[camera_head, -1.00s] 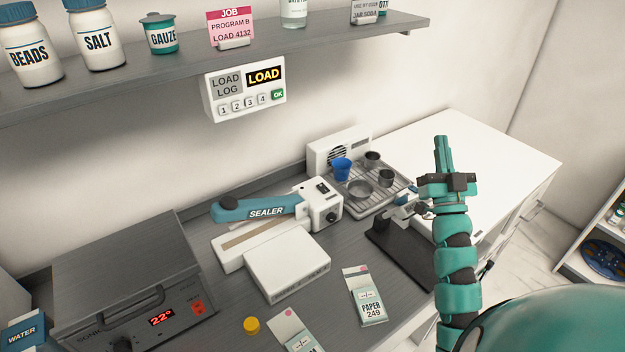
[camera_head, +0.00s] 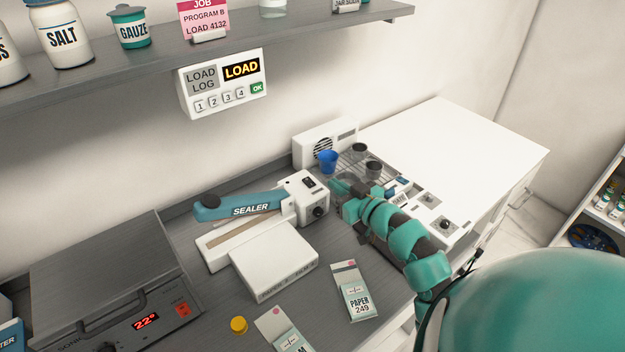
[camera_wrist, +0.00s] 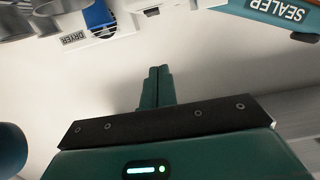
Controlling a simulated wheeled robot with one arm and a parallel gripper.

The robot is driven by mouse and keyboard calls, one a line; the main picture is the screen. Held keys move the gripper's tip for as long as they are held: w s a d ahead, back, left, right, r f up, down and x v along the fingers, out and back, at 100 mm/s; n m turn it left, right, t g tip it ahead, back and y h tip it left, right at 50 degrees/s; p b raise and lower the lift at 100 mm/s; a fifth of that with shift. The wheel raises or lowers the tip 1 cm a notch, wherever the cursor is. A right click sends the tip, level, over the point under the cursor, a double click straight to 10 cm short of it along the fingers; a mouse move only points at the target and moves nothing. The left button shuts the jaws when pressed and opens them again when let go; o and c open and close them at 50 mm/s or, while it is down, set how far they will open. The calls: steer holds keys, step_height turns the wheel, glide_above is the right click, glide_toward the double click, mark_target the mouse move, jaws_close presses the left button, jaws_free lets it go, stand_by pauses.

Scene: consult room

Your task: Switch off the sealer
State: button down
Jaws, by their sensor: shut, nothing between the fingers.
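The sealer (camera_head: 240,204) stands on the grey counter, with a teal lever arm labelled SEALER raised over a white base. Its white control box (camera_head: 305,197) carries a dark switch (camera_head: 308,182) on top and a black knob (camera_head: 318,211) on the front. The switch's position is too small to tell. Part of the teal lever (camera_wrist: 282,12) shows at the top right of the wrist view. My gripper (camera_head: 338,186) is shut and empty, just right of the control box, apart from it as far as I can see. Its closed fingers (camera_wrist: 160,86) show in the wrist view.
A white box (camera_head: 274,262) lies before the sealer. Paper pouches (camera_head: 352,290) and a yellow cap (camera_head: 239,325) lie in front. A shelf (camera_head: 130,70) hangs above.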

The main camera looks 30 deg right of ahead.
steer(key=p, duration=0.4)
glide_above(313, 185)
steer(key=shift+s+f, duration=0.35)
steer(key=shift+f, duration=0.1)
steer(key=f, duration=0.1)
steer(key=f+p, duration=0.1)
steer(key=f, duration=0.1)
steer(key=shift+w+f, duration=0.1)
steer(key=shift+w, duration=0.2)
steer(key=shift+f, duration=0.55)
